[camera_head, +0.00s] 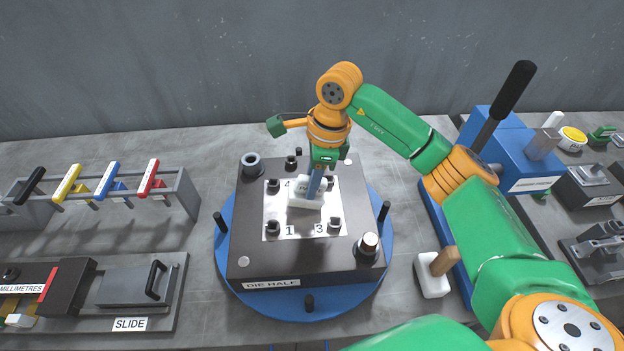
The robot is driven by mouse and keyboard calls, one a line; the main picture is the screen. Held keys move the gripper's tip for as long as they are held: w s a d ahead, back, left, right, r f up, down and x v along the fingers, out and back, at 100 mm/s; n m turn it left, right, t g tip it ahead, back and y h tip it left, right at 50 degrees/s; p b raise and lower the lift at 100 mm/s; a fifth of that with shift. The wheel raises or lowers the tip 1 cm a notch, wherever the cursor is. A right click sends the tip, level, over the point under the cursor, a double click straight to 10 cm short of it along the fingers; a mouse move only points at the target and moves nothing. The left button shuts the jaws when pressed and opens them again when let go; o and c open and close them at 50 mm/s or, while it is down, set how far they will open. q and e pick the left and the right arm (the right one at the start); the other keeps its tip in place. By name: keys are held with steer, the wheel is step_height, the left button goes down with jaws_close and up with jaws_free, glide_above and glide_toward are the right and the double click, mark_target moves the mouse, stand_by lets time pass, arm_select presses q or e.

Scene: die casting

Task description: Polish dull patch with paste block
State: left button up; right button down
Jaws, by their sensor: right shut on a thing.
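The die half (246,215) is a dark block with a pale square plate (275,238) on top, marked with numbers such as 1 and 3. It sits on a blue round turntable (226,268). My right gripper (316,188) points down over the plate's middle. It is shut on a white block with a blue-grey upright part, which I take to be the paste block (301,198). The block is at the plate's surface; I cannot tell whether it touches. The dull patch cannot be made out and may be hidden under the block. My left gripper is not in view.
Several dark pegs stand on the plate around the block. A white block with a wooden handle (433,286) lies right of the turntable. A blue press with a black lever (505,100) stands right. A rack of coloured handles (110,190) and a slide unit (125,288) are left.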

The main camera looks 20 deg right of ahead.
steer(key=shift+f+b, duration=0.4)
steer(key=shift+f, duration=0.05)
steer(key=shift+a, duration=0.1)
